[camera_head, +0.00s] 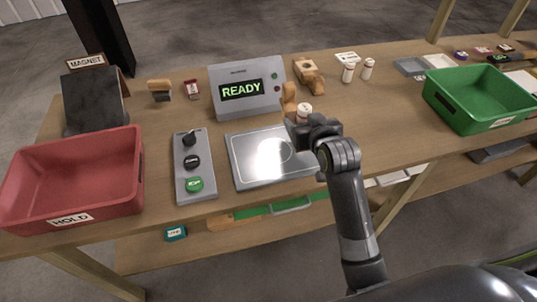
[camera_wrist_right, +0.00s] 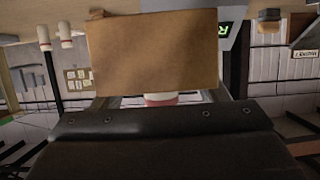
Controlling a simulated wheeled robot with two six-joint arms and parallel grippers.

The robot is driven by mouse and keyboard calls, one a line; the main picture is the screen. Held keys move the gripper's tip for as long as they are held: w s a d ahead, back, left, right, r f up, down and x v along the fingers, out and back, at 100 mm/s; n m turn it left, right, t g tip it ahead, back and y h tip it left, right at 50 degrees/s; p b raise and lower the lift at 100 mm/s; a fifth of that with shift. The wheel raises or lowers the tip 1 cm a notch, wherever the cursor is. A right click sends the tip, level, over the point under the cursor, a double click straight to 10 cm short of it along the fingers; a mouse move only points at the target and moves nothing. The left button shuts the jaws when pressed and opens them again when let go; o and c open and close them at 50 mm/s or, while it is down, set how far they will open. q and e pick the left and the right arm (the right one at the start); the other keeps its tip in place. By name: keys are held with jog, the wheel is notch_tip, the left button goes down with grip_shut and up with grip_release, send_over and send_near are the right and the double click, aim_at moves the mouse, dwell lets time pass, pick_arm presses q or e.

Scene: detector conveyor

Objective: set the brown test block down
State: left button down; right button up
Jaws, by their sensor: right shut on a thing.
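My right gripper (camera_head: 308,128) is shut on the brown test block (camera_head: 289,100) and holds it upright near the far right edge of the metal plate (camera_head: 240,165). In the right wrist view the block (camera_wrist_right: 150,55) fills the upper middle. A white thing with a reddish band (camera_head: 304,113) shows beside the block, and part of it shows under the block's edge in the wrist view (camera_wrist_right: 165,98). The gripper hides the lower part of the block, so I cannot tell whether it touches anything. My left gripper is out of view.
A detector (camera_head: 245,90) reading READY stands behind the plate. A button panel (camera_head: 193,165) is to its left, with a red HOLD bin (camera_head: 80,170) further left. A green bin (camera_head: 480,98) is at the right. Two white bottles (camera_head: 348,72) stand behind. Bare tabletop lies before the green bin.

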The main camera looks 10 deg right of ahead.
notch_tip(320, 180, down, 10)
jog(key=shift+r, duration=0.1)
dwell(0.4)
jog(key=shift+a, duration=0.1)
jog(key=o, duration=1.1)
jog(key=shift+s, duration=0.1)
jog(key=v, duration=1.2)
jog(key=shift+b, duration=0.3)
